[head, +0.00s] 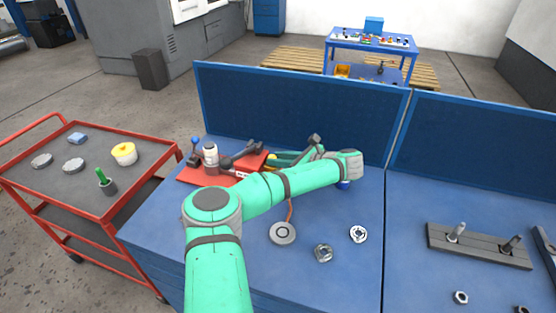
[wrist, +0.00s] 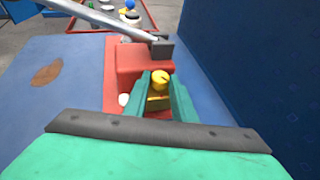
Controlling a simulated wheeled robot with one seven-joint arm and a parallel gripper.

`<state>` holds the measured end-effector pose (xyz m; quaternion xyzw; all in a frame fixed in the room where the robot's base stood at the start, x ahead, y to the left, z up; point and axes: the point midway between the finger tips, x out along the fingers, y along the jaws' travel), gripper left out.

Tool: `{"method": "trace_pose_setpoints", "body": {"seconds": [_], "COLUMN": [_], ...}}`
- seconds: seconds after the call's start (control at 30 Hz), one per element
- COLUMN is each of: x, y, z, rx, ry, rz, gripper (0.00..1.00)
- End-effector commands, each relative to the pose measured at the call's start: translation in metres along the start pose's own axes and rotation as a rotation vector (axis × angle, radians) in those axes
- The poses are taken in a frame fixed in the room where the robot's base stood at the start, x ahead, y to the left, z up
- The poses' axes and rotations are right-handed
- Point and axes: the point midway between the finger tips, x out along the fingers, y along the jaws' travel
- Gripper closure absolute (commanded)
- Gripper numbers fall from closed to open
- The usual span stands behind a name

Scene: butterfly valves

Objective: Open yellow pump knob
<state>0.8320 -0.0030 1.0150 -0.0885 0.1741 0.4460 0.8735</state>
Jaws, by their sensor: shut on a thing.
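The yellow knob (wrist: 160,78) sits between the two teal fingers of my gripper (wrist: 161,86) in the wrist view. The fingers are closed on its sides. Below it is a yellow block (wrist: 158,102) on the red pump assembly (wrist: 143,57). In the head view a small bit of the yellow knob (head: 272,156) shows at the tips of my gripper (head: 278,158), and my arm hides part of the assembly. The red base (head: 192,178) lies on the blue bench. The knob's turned angle is hard to tell.
A grey lever (wrist: 112,20) with a dark end block crosses above the assembly. A blue back panel (head: 300,110) stands close behind. A round gauge (head: 283,233) and metal fittings (head: 323,253) lie on the bench. A red cart (head: 110,205) stands at the left.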

Motion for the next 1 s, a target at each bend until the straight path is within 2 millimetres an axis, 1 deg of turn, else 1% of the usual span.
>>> {"method": "trace_pose_setpoints", "body": {"seconds": [0.2,0.4,0.7,1.0], "x": [-0.001,-0.001,0.001,0.002], "y": [-0.005,-0.008,-0.011,-0.013], "z": [-0.001,0.0,0.001,0.001], "rx": [-0.059,-0.101,-0.148,-0.174], "ry": [0.0,-0.001,-0.001,-0.001], "rz": [0.144,0.247,0.358,0.42], "gripper": [0.99,0.99,0.99,0.99]}}
